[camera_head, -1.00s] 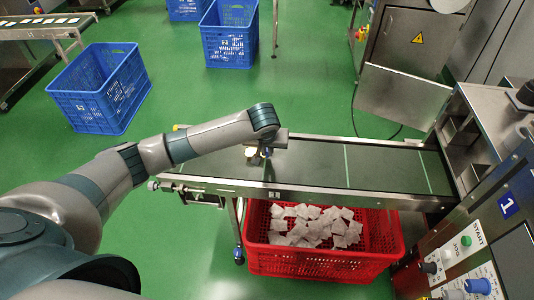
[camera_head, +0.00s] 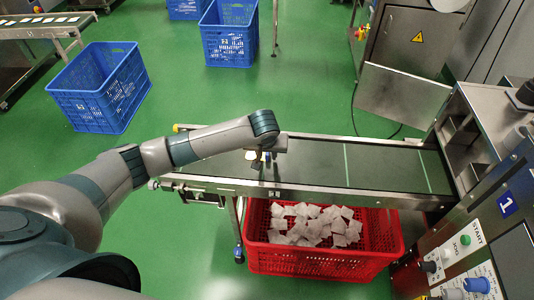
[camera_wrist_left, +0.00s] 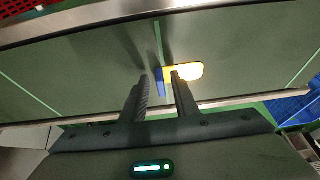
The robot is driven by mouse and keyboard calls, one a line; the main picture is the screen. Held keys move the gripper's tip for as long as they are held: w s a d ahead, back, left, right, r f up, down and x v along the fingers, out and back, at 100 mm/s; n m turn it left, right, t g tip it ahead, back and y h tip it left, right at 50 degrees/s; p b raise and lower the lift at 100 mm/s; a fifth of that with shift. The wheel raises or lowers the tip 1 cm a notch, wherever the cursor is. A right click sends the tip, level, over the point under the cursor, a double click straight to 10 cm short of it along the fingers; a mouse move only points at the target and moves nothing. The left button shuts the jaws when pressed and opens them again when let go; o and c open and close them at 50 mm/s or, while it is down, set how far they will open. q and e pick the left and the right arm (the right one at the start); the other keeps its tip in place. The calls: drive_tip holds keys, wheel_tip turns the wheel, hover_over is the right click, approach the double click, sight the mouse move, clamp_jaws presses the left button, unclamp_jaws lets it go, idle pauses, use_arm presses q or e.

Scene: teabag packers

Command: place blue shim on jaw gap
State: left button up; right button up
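My left gripper (camera_head: 263,157) hangs low over the dark green conveyor belt (camera_head: 320,160), near its left end. In the left wrist view its two fingers (camera_wrist_left: 159,77) stand apart. I cannot make out a jaw gap. My right gripper is out of view.
Metal rails (camera_head: 330,193) edge the belt. A red crate (camera_head: 320,267) with white teabags stands below its near side. A packing machine with a control panel (camera_head: 470,255) stands at the right. Blue crates (camera_head: 97,88) stand on the green floor at the back left.

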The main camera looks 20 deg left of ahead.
use_arm(q)
drive_tip(key=shift+r, duration=0.1)
drive_tip(key=v, duration=1.2)
